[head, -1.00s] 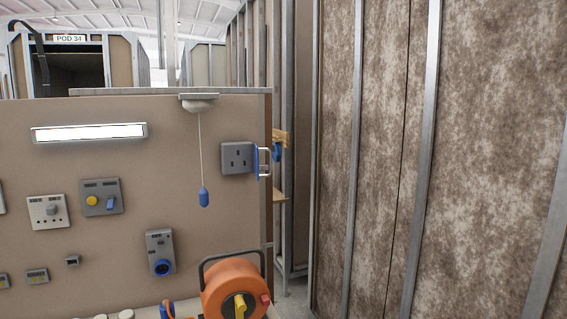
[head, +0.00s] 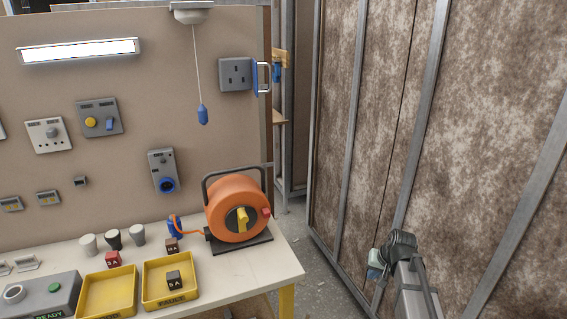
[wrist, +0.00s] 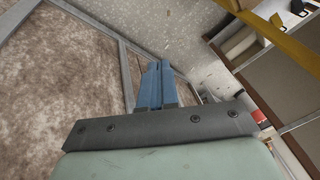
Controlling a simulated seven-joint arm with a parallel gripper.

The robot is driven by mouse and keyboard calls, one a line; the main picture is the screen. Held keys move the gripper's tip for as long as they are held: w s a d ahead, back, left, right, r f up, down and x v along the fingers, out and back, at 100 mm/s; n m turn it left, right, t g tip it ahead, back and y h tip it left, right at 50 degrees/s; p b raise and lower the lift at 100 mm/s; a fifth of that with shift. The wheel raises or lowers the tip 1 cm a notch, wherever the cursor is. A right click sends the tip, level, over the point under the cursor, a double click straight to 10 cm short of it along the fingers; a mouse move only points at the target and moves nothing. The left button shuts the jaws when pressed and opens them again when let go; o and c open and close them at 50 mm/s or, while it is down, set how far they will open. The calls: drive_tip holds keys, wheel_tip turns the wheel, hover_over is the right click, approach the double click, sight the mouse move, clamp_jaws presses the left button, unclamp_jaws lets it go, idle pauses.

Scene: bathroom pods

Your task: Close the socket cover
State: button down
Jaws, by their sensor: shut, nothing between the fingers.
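The grey double socket (head: 235,74) is on the upper right of the beige panel in the head view. Its blue cover (head: 255,77) stands open at the socket's right edge, seen nearly edge-on, with a pale handle (head: 265,77) on its outer side. The socket face is uncovered. My gripper (wrist: 157,85) shows in the wrist view with its blue fingers together and nothing between them. In the head view my arm is at the lower right, well below and right of the cover and apart from it. The socket is not recognisable in the wrist view.
An orange cable reel (head: 235,208) stands on the workbench (head: 215,268) below the socket. Yellow trays (head: 108,293) are at the bench front. A pull cord (head: 203,114) hangs left of the socket. A brown mottled wall (head: 480,130) with metal studs rises on the right. Floor shows between.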

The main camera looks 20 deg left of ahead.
drive_tip(key=w+a+r+t+y, duration=0.1)
drive_tip(key=w+a+r+y, duration=0.2)
drive_tip(key=r, duration=0.7)
drive_tip(key=w+a+r+y, duration=0.1)
drive_tip(key=w+a+r, duration=0.2)
drive_tip(key=a+r, duration=0.5)
drive_tip(key=w+a+r+t+y, duration=0.15)
drive_tip(key=w+r, duration=0.25)
drive_tip(key=r, duration=0.9)
drive_tip(key=s+a+r+m+g+y, duration=0.1)
drive_tip(key=a+r+g+y, duration=0.3)
drive_tip(key=r, duration=1)
drive_tip(key=a+r+g+y, duration=0.1)
drive_tip(key=a+r+y, duration=0.45)
drive_tip(key=r, duration=0.75)
drive_tip(key=s+a, duration=0.3)
drive_tip(key=a, duration=0.9)
drive_tip(key=shift+a+m, duration=0.2)
drive_tip(key=shift+m, duration=0.2)
drive_tip(key=shift+s, duration=0.2)
drive_tip(key=shift+s+m+t, duration=0.3)
drive_tip(key=shift+m+t, duration=0.1)
drive_tip(key=shift+t, duration=0.15)
